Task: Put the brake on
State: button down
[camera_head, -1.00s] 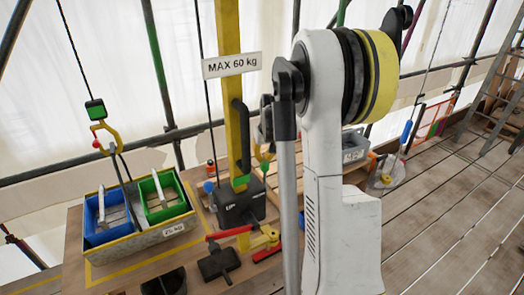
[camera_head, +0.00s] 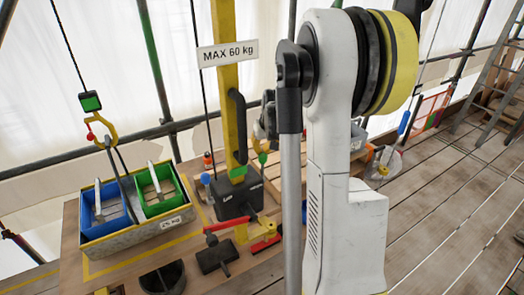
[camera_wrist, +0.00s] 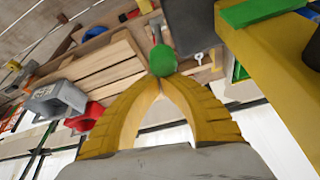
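The yellow post (camera_head: 229,90) carries a black box (camera_head: 236,197) with an "UP" label and a long black handle (camera_head: 238,125). A red-handled lever (camera_head: 230,224) sits low in front of the box. Which part is the brake I cannot tell. My gripper (camera_wrist: 157,78) has yellow fingers that meet at the tips. A round green knob (camera_wrist: 162,60) lies right at the tips in the wrist view; whether it is gripped or only touched is unclear. In the head view, my arm partly hides the gripper (camera_head: 262,152), right of the post.
A grey bin (camera_wrist: 55,100) and a red bin (camera_wrist: 84,118) show in the wrist view. Open plank floor (camera_head: 450,220) lies at right.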

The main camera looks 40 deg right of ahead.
jog(key=s+a+f+t+h+b, duration=0.1)
jog(key=s+a+f+t+b, duration=0.1)
jog(key=s+t+b, duration=0.3)
jog(key=shift+s+f+b, duration=0.15)
jog(key=shift+s+b, duration=1.15)
jog(key=shift+s, duration=1)
jog(key=shift+a+f, duration=0.1)
jog(key=shift+a, duration=0.05)
notch_tip(320, 180, up, 4)
jog(key=w+d+p, duration=0.1)
jog(key=w+p, duration=0.2)
jog(key=s+a+r, duration=0.2)
jog(key=s, duration=0.7)
jog(key=shift+s+a+r, duration=0.25)
jog(key=shift+s+r, duration=0.05)
jog(key=shift+r, duration=0.05)
